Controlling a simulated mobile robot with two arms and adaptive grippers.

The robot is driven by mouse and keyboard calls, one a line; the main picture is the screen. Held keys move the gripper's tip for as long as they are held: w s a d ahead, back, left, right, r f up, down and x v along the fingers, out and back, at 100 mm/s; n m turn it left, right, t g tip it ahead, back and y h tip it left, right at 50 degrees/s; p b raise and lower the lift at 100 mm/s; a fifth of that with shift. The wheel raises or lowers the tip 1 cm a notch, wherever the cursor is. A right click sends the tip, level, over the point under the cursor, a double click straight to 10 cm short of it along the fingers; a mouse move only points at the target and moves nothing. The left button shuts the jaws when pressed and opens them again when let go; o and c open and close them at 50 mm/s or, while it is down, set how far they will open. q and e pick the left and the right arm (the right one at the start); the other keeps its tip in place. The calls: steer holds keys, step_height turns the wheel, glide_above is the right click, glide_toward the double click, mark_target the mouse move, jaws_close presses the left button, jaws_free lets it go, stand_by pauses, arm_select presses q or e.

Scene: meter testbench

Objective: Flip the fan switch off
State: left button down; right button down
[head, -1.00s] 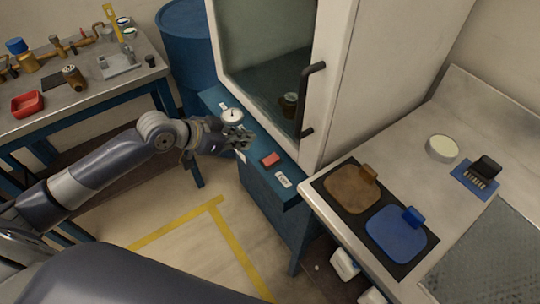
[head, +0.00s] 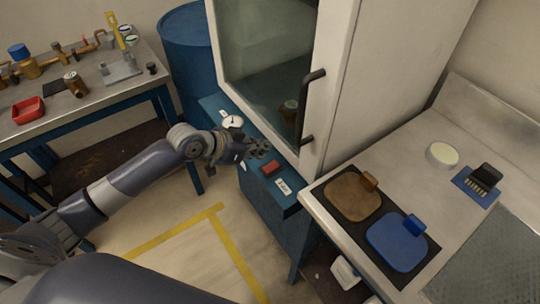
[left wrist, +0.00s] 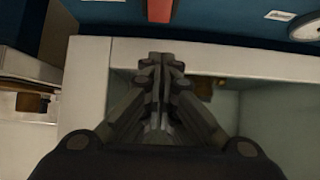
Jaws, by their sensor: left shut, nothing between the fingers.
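A red switch (head: 270,169), which seems to be the fan switch, sits on the blue ledge (head: 290,196) below the glass-fronted cabinet. Whether it is on or off cannot be read. A small white label (head: 283,187) lies beside it. In the left wrist view the red switch (left wrist: 160,10) is cut by the top edge, beyond my fingertips. My left gripper (head: 264,149) is shut and empty, just behind and left of the switch; I see no clear contact. The wrist view shows its fingers (left wrist: 160,62) closed together. My right gripper is not in view.
The white cabinet (head: 355,95) with a black handle (head: 309,105) rises close behind the ledge. A round gauge (head: 232,122) stands near my left wrist. The counter at right holds brown (head: 352,199) and blue (head: 395,243) pads. Floor in front is open.

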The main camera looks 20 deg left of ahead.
mark_target(270, 165)
arm_select(q)
steer(key=x, duration=0.3)
steer(key=shift+w+d+f, duration=0.15)
steer(key=shift+d, duration=0.05)
step_height(270, 165, down, 3)
steer(key=shift+w+r+p, duration=0.1)
steer(key=shift+r+p, duration=0.05)
steer(key=shift+p, duration=0.15)
steer(key=shift+f, duration=0.65)
steer(key=shift+f, duration=0.1)
steer(key=shift+w+d+f+b, duration=0.15)
steer(key=shift+f+b, duration=0.15)
steer(key=shift+b, duration=0.05)
